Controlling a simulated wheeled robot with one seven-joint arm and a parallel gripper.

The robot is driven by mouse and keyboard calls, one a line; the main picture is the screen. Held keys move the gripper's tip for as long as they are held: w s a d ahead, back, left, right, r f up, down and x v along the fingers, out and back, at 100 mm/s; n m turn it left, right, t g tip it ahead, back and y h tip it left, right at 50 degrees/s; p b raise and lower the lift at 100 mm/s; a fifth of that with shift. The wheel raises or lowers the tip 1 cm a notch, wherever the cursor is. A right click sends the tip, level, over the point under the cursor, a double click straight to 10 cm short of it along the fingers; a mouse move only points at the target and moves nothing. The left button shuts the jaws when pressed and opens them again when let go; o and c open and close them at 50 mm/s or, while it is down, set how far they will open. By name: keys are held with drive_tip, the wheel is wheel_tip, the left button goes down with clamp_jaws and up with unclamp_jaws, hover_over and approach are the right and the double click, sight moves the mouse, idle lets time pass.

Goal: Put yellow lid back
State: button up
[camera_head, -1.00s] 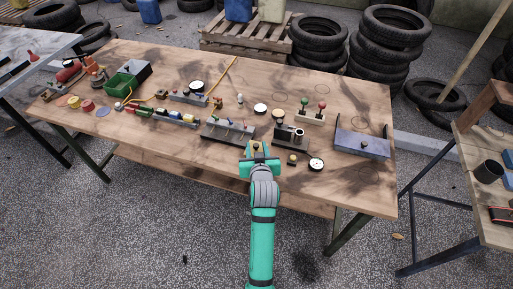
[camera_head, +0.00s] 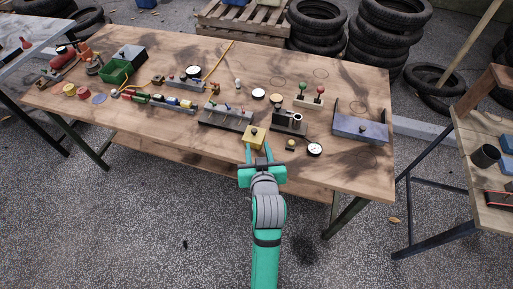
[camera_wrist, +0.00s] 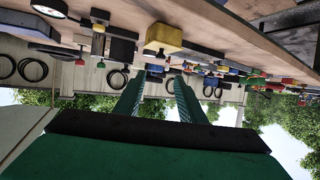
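The yellow lid (camera_head: 254,139), a squarish yellow piece with a small dark knob on top, is at the front edge of the wooden table. It also shows in the wrist view (camera_wrist: 164,37), where the picture is upside down. My gripper (camera_head: 257,152) is just in front of the lid at the table's front edge, and its fingers overlap the lid's near side in the head view. In the wrist view the two fingers (camera_wrist: 158,92) stand apart with nothing between them, and the lid lies beyond their tips. I cannot tell which container the lid belongs to.
A dark rack (camera_head: 228,119) stands behind and left of the lid. A dark block with a metal cylinder (camera_head: 290,121) is behind right. A small yellow-topped block (camera_head: 291,145) and a white dial gauge (camera_head: 314,149) lie to the right. A blue-grey tray (camera_head: 360,128) stands farther right.

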drive_tip(key=s+f, duration=0.6)
drive_tip(key=s, duration=0.2)
drive_tip(key=s+a+m+t+h, duration=0.1)
drive_tip(key=s, duration=2.6)
drive_tip(key=shift+s+a+t, duration=0.15)
drive_tip(key=shift+s+t, duration=0.25)
